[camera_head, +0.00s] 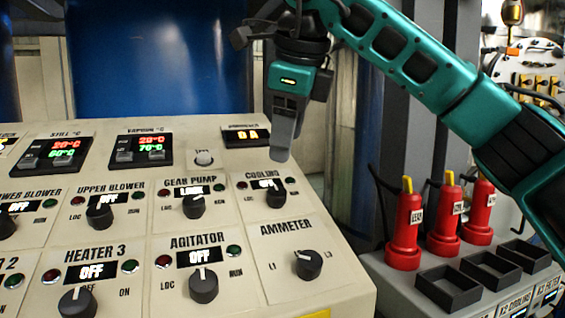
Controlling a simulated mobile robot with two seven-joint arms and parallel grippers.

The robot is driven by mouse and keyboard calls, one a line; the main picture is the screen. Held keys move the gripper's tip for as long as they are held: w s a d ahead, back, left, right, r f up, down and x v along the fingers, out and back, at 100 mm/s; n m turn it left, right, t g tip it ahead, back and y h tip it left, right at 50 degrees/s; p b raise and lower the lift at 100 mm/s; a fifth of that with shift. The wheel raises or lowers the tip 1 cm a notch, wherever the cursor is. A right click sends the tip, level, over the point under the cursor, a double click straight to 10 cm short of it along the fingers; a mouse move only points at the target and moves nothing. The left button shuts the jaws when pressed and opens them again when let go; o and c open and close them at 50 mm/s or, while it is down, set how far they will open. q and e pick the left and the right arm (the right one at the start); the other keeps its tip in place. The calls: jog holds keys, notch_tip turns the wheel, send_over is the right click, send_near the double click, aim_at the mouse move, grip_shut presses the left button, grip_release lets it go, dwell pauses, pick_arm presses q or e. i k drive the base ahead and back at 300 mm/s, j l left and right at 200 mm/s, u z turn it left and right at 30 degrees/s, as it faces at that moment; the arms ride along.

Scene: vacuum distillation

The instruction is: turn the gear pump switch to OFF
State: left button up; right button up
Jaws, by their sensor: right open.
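The gear pump switch (193,207) is a black rotary knob on the sloped cream panel, below the "GEAR PUMP" label. A small lit display (191,190) sits just above it; its text is too small to read surely. A red and a green lamp flank the display. The knob's white mark points roughly upward. My right gripper (282,145) hangs pointing down above the panel's back right edge, up and to the right of the knob and apart from it. It is open, seen nearly edge-on, and holds nothing. My left gripper is not in view.
The cooling knob (275,196) is close to the right of the gear pump knob, the agitator knob (203,286) is below, and the upper blower knob (100,215) is left.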

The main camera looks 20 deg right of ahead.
aim_at(193, 204)
jog(key=k, duration=1)
